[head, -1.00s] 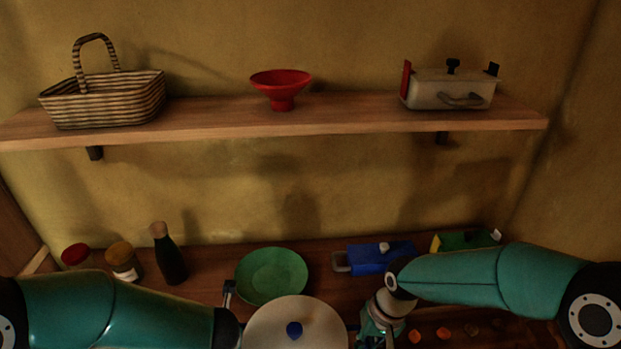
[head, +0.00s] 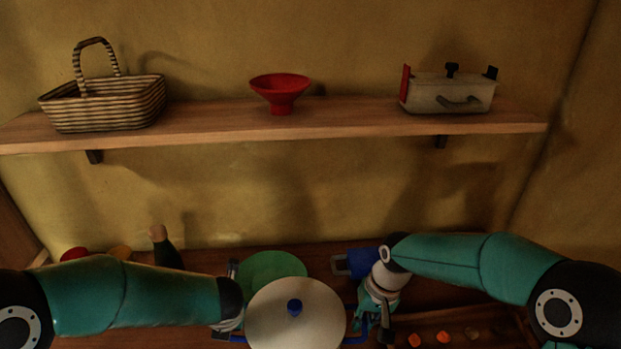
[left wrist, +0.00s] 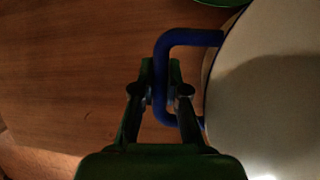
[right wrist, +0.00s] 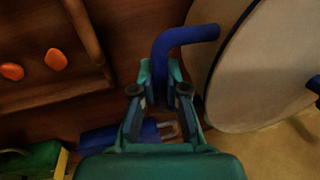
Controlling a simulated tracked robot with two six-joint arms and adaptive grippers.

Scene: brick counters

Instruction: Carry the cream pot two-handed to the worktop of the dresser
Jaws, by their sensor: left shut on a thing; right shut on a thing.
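The cream pot (head: 270,322) has a pale lid with a blue knob (head: 294,307) and blue side handles. It is at the bottom middle of the head view, and its lower part is cut off. My left gripper (left wrist: 161,82) is shut on the pot's left handle (left wrist: 190,37). My right gripper (right wrist: 160,88) is shut on the right handle (right wrist: 190,37); it also shows in the head view (head: 368,325). The pot looks roughly level between both grippers. I cannot tell how far it is above the wooden worktop (left wrist: 60,60).
A green plate (head: 268,265) is partly hidden behind the pot. A blue box-like item (head: 358,262) lies behind my right gripper, and a dark bottle (head: 165,250) stands behind my left arm.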

